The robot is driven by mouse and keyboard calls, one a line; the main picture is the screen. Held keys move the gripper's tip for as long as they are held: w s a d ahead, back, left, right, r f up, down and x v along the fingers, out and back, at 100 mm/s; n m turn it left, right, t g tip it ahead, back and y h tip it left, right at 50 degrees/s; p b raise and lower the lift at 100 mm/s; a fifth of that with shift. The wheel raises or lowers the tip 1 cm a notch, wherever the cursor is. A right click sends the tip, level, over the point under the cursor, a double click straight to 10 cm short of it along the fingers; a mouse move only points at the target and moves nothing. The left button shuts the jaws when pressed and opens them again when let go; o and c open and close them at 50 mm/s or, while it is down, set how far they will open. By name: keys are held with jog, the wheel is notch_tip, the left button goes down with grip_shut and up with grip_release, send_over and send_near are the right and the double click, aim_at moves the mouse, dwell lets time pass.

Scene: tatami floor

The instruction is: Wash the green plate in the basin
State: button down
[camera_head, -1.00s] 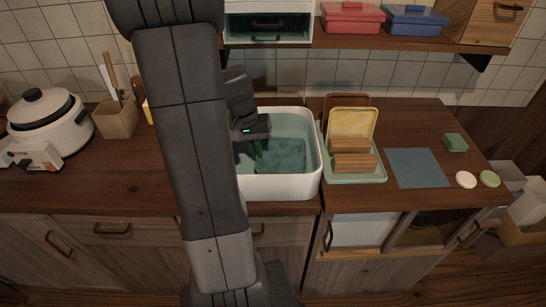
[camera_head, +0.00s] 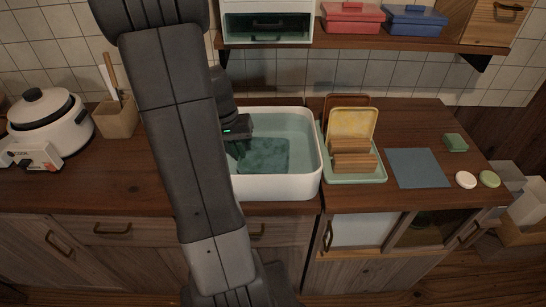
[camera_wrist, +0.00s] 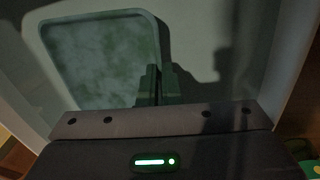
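The green plate (camera_head: 262,155) is rectangular and lies in the water of the white basin (camera_head: 282,188); its surface looks mottled, as if covered with suds. In the wrist view the plate (camera_wrist: 95,60) shows its raised rim and cloudy face. My gripper (camera_head: 238,150) reaches down into the left part of the basin. In the wrist view its fingers (camera_wrist: 157,88) are close together at the plate's near right edge, and they appear shut on the rim. My arm hides the basin's left wall in the head view.
Right of the basin, a pale green rack (camera_head: 357,180) holds wooden pieces and a yellow plate (camera_head: 352,122). Beyond are a blue mat (camera_head: 417,168), a green sponge (camera_head: 456,142) and two small round items. A cooker (camera_head: 48,122) and utensil holder (camera_head: 116,118) stand left. A shelf (camera_head: 400,42) hangs above.

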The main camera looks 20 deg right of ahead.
aim_at(258, 157)
dwell(0.3)
jog(key=shift+s+d, duration=0.25)
jog(key=shift+d, duration=0.55)
jog(key=shift+s+d, duration=0.2)
jog(key=shift+d, duration=0.6)
jog(key=shift+s+d, duration=0.25)
jog(key=shift+d, duration=0.55)
jog(key=shift+a, duration=0.15)
jog(key=shift+w+a, duration=0.25)
jog(key=shift+a, duration=0.5)
jog(key=shift+w+a, duration=0.25)
jog(key=shift+a, duration=0.55)
jog(key=shift+w+a, duration=0.25)
jog(key=shift+a, duration=0.5)
jog(key=shift+d, duration=0.1)
jog(key=shift+s+d, duration=0.2)
jog(key=shift+d, duration=0.4)
jog(key=shift+s+d, duration=0.2)
jog(key=shift+d, duration=0.35)
notch_tip(258, 157, up, 12)
jog(key=p, duration=0.9)
jog(key=shift+f, duration=0.25)
